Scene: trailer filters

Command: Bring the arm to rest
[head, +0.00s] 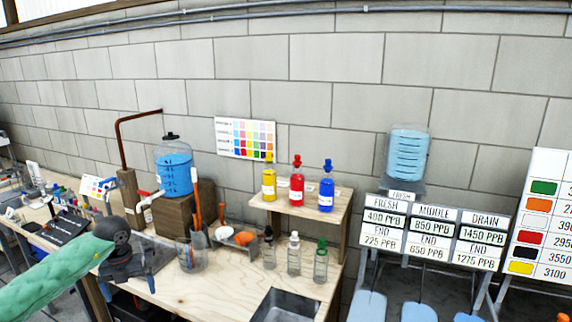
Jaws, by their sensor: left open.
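My left arm comes in from the lower left in a green sleeve. Its dark left gripper (140,268) is open and empty, above the left front part of the wooden bench (205,292). I cannot make out its fingertips clearly. It is to the left of a clear beaker (191,256) and appears apart from it. My right gripper is not in view.
A blue water jug (174,172) stands on a wooden block behind the gripper. Yellow, red (297,187) and blue bottles stand on a small shelf (318,212). Dropper bottles (293,256) stand near a sunken basin (284,306). PPB signs (430,236) are at right.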

